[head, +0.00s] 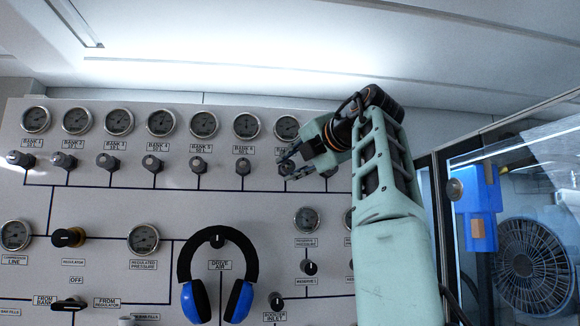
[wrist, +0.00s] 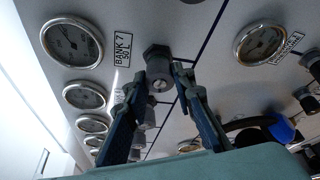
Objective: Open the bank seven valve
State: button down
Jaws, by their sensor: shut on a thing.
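The bank seven valve knob (wrist: 158,78) is a dark grey knob on a hex base, below the "BANK 7 50 L" label (wrist: 123,48). In the wrist view my gripper (wrist: 160,84) has one finger on each side of the knob and is shut on it. In the head view my gripper (head: 290,168) is at the right end of the bank valve row, under the bank seven gauge (head: 287,127). There the fingers partly cover the knob. The same gauge shows large in the wrist view (wrist: 72,42). I cannot tell how far the knob is turned.
The grey panel (head: 100,212) carries several other bank valves, such as bank six (head: 243,167), to the left. Blue and black headphones (head: 217,250) hang lower on the panel. A glass-fronted enclosure with a fan (head: 533,265) and a blue device (head: 475,200) stands right.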

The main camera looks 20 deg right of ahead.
dwell(0.4)
jog(key=c, duration=1.6)
grip_release()
jog(key=s, duration=0.4)
jog(key=s+r, duration=0.1)
jog(key=s, duration=0.3)
jog(key=s+d, duration=0.1)
jog(key=s, duration=0.3)
jog(key=shift+r, duration=0.3)
jog(key=shift+w, duration=0.1)
